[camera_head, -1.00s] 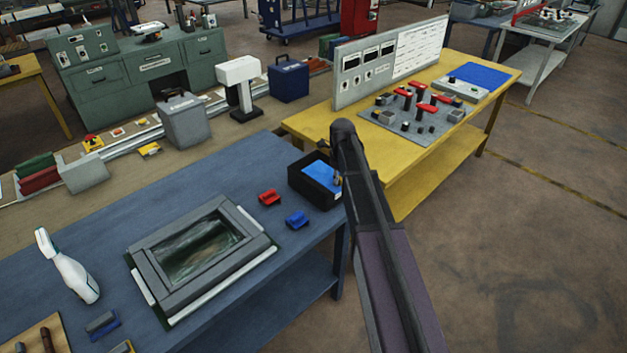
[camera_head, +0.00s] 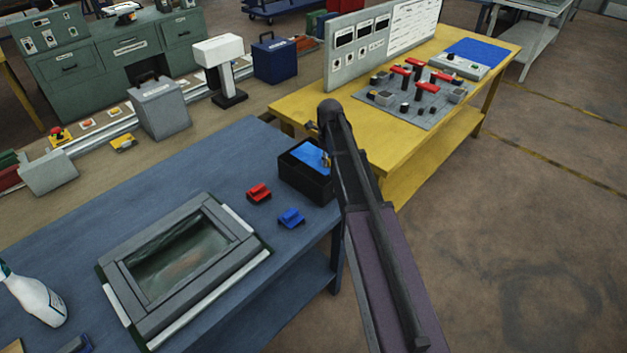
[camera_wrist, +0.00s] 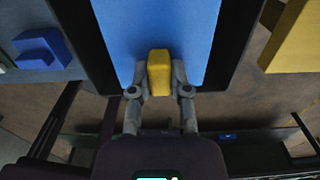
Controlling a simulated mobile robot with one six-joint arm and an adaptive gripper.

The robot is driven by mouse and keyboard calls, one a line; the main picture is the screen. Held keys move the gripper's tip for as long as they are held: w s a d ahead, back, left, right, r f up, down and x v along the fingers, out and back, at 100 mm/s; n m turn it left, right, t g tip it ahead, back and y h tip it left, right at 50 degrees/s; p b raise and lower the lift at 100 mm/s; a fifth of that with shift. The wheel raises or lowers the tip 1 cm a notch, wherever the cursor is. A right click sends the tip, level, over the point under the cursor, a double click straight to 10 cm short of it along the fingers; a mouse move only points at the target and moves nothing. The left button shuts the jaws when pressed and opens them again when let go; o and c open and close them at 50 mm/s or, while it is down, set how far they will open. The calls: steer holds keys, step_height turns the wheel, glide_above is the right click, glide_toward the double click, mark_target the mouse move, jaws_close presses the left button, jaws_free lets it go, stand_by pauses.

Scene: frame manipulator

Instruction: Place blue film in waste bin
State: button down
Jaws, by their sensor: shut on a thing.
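The blue film (camera_head: 312,157) is a flat blue sheet inside the open black bin (camera_head: 303,187) at the right end of the blue table. In the wrist view the film (camera_wrist: 118,25) fills the space between the dark bin walls (camera_wrist: 240,35). My gripper (camera_wrist: 159,80) is shut on a yellow tab (camera_wrist: 159,66) at the film's near edge. I cannot tell whether the film rests on the bin's bottom. In the head view my arm hides most of the gripper (camera_head: 326,158).
On the blue table (camera_head: 200,170) are a red block (camera_head: 259,194), a blue block (camera_head: 291,218), a grey frame (camera_head: 184,263) and a spray bottle (camera_head: 38,301). A yellow table (camera_head: 300,103) with a control panel stands behind the bin. The floor at right is clear.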

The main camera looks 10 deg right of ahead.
steer(key=shift+f, duration=0.1)
steer(key=b, duration=0.6)
glide_above(327, 182)
steer(key=s, duration=0.2)
steer(key=f, duration=0.6)
steer(key=shift+s+a, duration=0.15)
steer(key=shift+a, duration=0.15)
steer(key=shift+f+b, duration=1.9)
steer(key=shift+b, duration=0.15)
steer(key=shift+f, duration=0.1)
steer(key=c, duration=0.6)
jaws_free()
steer(key=shift+r, duration=0.2)
step_height(327, 182, up, 12)
steer(key=p, duration=1.2)
